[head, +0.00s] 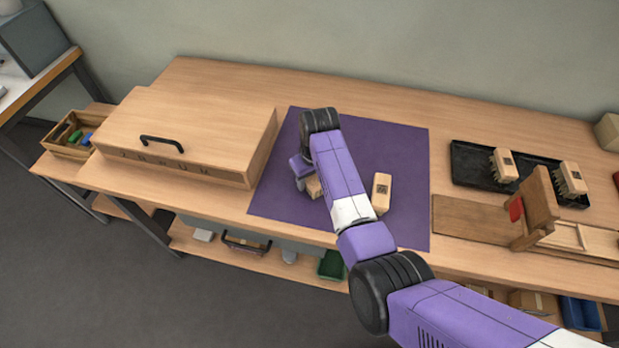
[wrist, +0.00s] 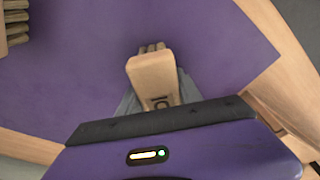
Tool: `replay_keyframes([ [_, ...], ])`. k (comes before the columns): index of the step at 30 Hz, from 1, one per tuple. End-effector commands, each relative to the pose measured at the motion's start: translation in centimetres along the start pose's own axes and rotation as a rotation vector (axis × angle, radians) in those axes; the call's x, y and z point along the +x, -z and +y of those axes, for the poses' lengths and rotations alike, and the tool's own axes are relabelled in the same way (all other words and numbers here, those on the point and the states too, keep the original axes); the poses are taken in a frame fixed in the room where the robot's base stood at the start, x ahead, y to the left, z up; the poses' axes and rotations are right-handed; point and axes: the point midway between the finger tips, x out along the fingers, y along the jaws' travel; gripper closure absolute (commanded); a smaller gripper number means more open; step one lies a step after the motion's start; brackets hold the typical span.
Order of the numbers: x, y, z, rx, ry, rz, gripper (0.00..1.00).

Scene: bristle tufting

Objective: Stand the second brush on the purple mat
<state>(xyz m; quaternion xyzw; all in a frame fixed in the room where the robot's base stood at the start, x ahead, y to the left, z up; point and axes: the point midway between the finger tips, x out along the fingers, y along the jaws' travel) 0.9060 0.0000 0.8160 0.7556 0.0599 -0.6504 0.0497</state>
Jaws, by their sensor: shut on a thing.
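The purple mat (head: 285,190) lies flat on the bench and also fills most of the wrist view (wrist: 85,75). My gripper (head: 308,181) is low over its left part, mostly hidden by my arm. It is shut on a pale wooden brush (wrist: 153,78), which has a dark mark on its body and bristles just showing at its far end. In the head view only a bit of this held brush (head: 314,188) shows. I cannot tell if it touches the mat. Another wooden brush (head: 381,192) stands on the mat to the right of my arm; its bristle end shows in the wrist view (wrist: 16,24).
A large wooden box (head: 213,122) with a black handle stands left of the mat. A black tray (head: 470,167) at right holds two brushes (head: 503,164) (head: 572,178). A wooden fixture (head: 540,205) stands in front of it. The mat's far right area is clear.

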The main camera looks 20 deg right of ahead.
Motion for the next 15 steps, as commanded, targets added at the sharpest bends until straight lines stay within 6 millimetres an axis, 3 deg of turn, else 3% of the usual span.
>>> replay_keyframes([
  [8,0.34,-0.02,0.01,0.000,0.000,0.001,0.91],
  [9,0.24,-0.02,0.00,0.000,0.000,0.000,0.51],
  [11,0.24,-0.02,0.00,0.000,0.000,0.000,0.39],
  [15,0.23,-0.03,0.00,0.000,0.000,0.000,0.37],
])
